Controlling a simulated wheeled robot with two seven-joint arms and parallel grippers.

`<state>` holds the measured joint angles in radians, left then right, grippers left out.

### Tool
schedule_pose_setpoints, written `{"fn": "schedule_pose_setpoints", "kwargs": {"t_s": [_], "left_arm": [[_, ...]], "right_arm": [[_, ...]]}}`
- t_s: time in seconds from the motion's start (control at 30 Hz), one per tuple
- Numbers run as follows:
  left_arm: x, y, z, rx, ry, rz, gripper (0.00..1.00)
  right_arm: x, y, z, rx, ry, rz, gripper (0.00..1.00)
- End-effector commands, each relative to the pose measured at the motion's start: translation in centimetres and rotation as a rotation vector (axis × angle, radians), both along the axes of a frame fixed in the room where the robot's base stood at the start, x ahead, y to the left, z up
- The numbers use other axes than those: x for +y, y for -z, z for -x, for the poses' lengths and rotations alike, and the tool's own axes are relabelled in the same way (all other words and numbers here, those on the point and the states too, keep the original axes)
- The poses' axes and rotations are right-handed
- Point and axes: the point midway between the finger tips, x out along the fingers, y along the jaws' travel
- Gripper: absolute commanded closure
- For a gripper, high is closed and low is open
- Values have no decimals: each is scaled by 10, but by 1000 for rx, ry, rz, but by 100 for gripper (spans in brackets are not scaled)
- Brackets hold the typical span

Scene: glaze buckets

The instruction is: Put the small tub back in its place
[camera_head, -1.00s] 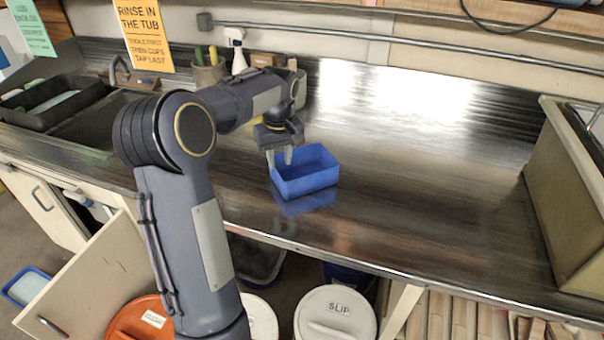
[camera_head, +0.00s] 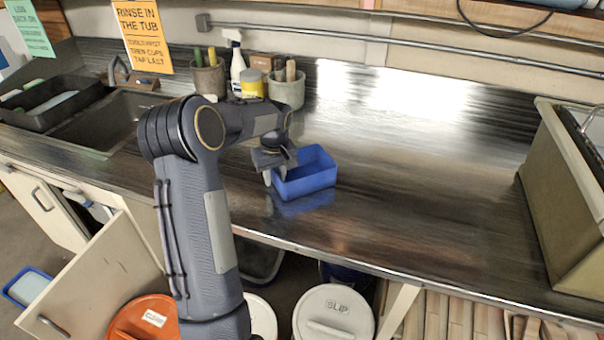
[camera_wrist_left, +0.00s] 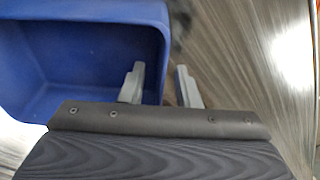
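The small blue tub (camera_head: 318,181) stands upright and looks empty on the dark counter, near its front edge. My left gripper (camera_head: 276,177) is low at the tub's left side. In the left wrist view the tub (camera_wrist_left: 75,50) fills the upper left. The left gripper (camera_wrist_left: 160,88) is open there, with one finger inside the tub and the other outside. The tub's wall lies between the fingers, with gaps visible. The tub's lower part near the gripper is hidden in the wrist view. My right gripper is not in view.
A sink (camera_head: 100,125) with a dark tray (camera_head: 45,98) is at the left. Tool pots (camera_head: 287,92), a yellow-labelled jar (camera_head: 252,84) and a spray bottle (camera_head: 237,66) stand at the back. A beige box (camera_head: 565,200) stands at the right. The counter's middle right is clear.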

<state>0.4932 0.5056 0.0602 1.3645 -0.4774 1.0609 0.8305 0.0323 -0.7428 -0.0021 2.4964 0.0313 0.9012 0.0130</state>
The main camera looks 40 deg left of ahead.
Motion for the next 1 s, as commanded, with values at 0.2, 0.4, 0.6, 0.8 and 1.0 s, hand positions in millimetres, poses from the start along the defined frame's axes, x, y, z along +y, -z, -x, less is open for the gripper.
{"fn": "schedule_pose_setpoints", "kwargs": {"t_s": [0.2, 0.4, 0.6, 0.8, 1.0], "left_arm": [[0, 0, 0, 0, 0, 0, 98], [0, -1, 0, -1, 0, 0, 100], [0, -1, 0, -1, 0, 0, 100], [1, -10, 0, -2, -1, -2, 100], [-2, -37, 3, -4, 0, -2, 100]], "right_arm": [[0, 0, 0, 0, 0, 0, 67], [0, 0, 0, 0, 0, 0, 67], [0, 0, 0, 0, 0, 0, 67], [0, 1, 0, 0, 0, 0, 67], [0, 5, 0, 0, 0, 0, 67]]}}
